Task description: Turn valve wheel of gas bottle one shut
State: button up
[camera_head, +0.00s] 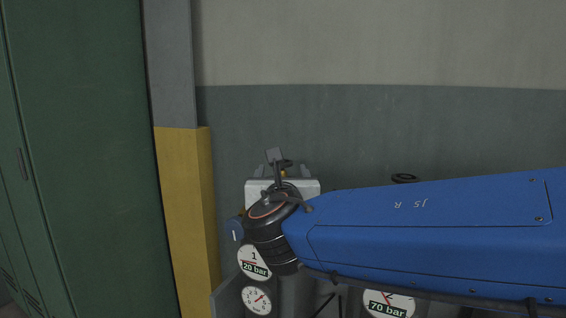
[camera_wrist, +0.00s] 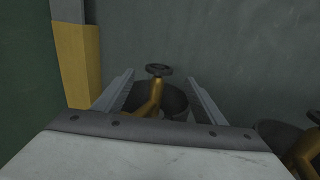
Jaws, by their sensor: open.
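In the wrist view, the dark valve wheel (camera_wrist: 159,70) of gas bottle one sits on top of a brass valve (camera_wrist: 153,101). Behind and around the valve is a dark round collar or bottle top (camera_wrist: 175,101). My gripper (camera_wrist: 160,76) is open, with one finger on each side of the wheel in the picture. Clear gaps show between the wheel and both fingers, and nothing is held. In the head view my gripper (camera_head: 283,171) is partly hidden behind my wrist.
A second bottle's valve (camera_wrist: 303,153) stands at the lower right; its dark wheel (camera_head: 404,178) shows beyond my blue arm. A 70 bar gauge (camera_head: 388,304) is below. A yellow and grey post (camera_head: 186,200) and green locker (camera_head: 75,150) stand left. The wall is behind.

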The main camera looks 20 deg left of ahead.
aim_at(288, 160)
jog(key=x, duration=1)
jog(key=c, duration=1.1)
jog(key=shift+o, duration=0.2)
jog(key=shift+a, duration=0.1)
jog(key=shift+s+m+h, duration=0.1)
jog(key=shift+m+h, duration=0.2)
jog(key=shift+h, duration=0.1)
jog(key=m+t+h, duration=0.1)
jog(key=m+h, duration=0.1)
jog(key=h, duration=0.2)
jog(key=shift+m, duration=0.3)
jog(key=shift+m+g+h, duration=0.15)
jog(key=shift+m+h, duration=0.95)
jog(key=shift+h, duration=0.6)
jog(key=shift+m+g+h, duration=0.15)
jog(key=shift+m+h, duration=0.95)
jog(key=shift+h, duration=0.6)
